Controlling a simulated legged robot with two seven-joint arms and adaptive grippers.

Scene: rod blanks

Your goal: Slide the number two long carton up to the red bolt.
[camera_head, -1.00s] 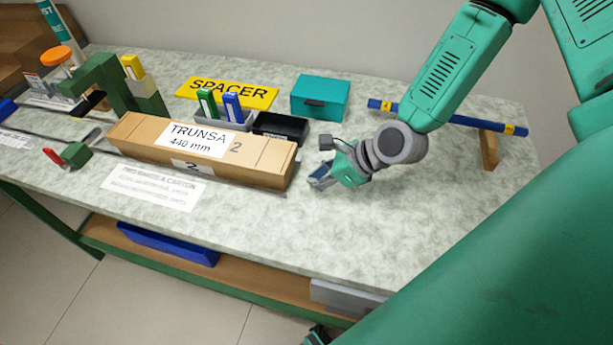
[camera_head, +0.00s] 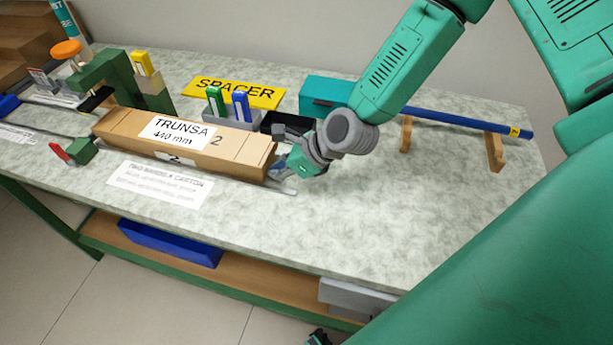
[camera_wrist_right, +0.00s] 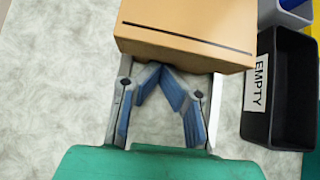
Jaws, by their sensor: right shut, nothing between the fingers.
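The long carton (camera_head: 240,152), labelled TRUNSA 440 mm and marked 2, lies flat along the rail on the bench. Its plain right end (camera_wrist_right: 185,45) faces my right gripper. The red bolt (camera_head: 58,152) sits at a small green block (camera_head: 82,151), near the carton's left end. I cannot tell whether the carton touches that block. My right gripper (camera_head: 280,172) is shut and empty at the carton's right end. In the right wrist view its blue-padded fingertips (camera_wrist_right: 160,68) meet the lower edge of that end and seem to touch it.
Behind the carton stand a green bracket (camera_head: 120,80), a yellow SPACER sign (camera_head: 262,96) and a black bin marked EMPTY (camera_wrist_right: 280,85). A teal box (camera_head: 325,90) and a blue rod (camera_head: 450,120) on wooden supports are farther right. The bench front right is clear.

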